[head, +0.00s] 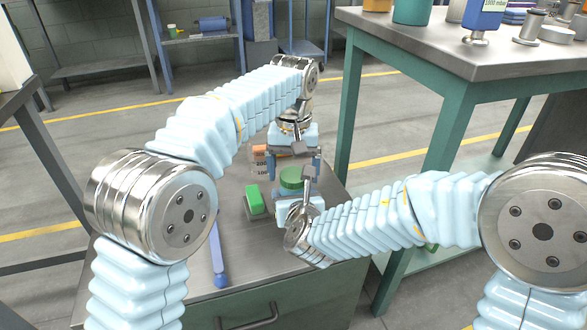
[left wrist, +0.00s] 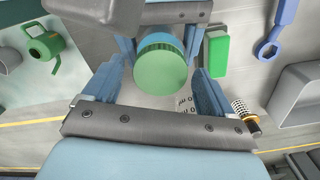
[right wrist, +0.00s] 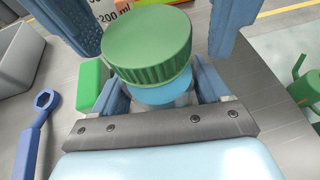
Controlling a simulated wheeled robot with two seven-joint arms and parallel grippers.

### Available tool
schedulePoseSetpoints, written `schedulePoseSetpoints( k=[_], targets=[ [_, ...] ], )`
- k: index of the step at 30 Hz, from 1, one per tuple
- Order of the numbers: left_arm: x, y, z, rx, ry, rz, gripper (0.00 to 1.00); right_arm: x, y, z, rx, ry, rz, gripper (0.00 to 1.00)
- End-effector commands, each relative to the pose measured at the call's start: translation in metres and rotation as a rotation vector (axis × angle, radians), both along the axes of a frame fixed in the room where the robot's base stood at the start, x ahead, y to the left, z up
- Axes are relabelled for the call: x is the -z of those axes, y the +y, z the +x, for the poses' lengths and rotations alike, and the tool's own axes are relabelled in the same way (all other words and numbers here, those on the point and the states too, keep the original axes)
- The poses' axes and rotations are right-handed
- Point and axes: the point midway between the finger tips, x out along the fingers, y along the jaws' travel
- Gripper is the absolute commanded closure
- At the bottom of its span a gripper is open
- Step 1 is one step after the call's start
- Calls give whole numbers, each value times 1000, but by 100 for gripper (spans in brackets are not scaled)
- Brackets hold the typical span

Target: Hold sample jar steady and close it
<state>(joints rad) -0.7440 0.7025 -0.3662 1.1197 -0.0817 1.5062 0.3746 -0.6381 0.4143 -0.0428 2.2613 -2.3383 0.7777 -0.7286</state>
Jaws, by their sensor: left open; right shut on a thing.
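The sample jar (right wrist: 163,94) stands upright on the grey bench top. A blue band shows under its ribbed green lid (right wrist: 150,45), which sits on top. The lid also shows in the head view (head: 291,177) and the left wrist view (left wrist: 160,69). My right gripper (head: 298,196) is shut around the jar below the lid, from the near side. My left gripper (head: 293,160) is open, reaching in from the far side. Its fingers (left wrist: 162,80) stand apart on either side of the lid, with visible gaps. The jar's lower body is mostly hidden.
A green block (head: 255,201) lies left of the jar, with a blue ring spanner (head: 218,245) further left. A grey bin (left wrist: 300,97) and a green can (left wrist: 45,45) show in the left wrist view. A tall green-framed table (head: 445,60) stands right.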

Motion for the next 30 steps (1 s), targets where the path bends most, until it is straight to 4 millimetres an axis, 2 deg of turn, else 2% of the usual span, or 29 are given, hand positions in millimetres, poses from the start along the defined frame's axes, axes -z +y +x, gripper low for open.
schedulePoseSetpoints(
  k=[6, 18, 23, 24, 30],
  targets=[
    [0, 0, 0, 0, 0, 0, 14, 0, 0, 0, 0, -1, 0, 100],
    [0, 0, 0, 1, 0, -1, 75, 0, 0, 0, -1, -1, 1, 100],
    [0, -1, 0, 6, 0, -1, 76, 0, 0, 0, -1, -1, 0, 100],
    [0, -1, 0, 6, 0, -1, 38, 0, 1, 0, -1, -1, 0, 100],
    [0, 0, 0, 6, 0, -1, 10, 0, 0, 0, -1, -1, 0, 100]
  ],
)
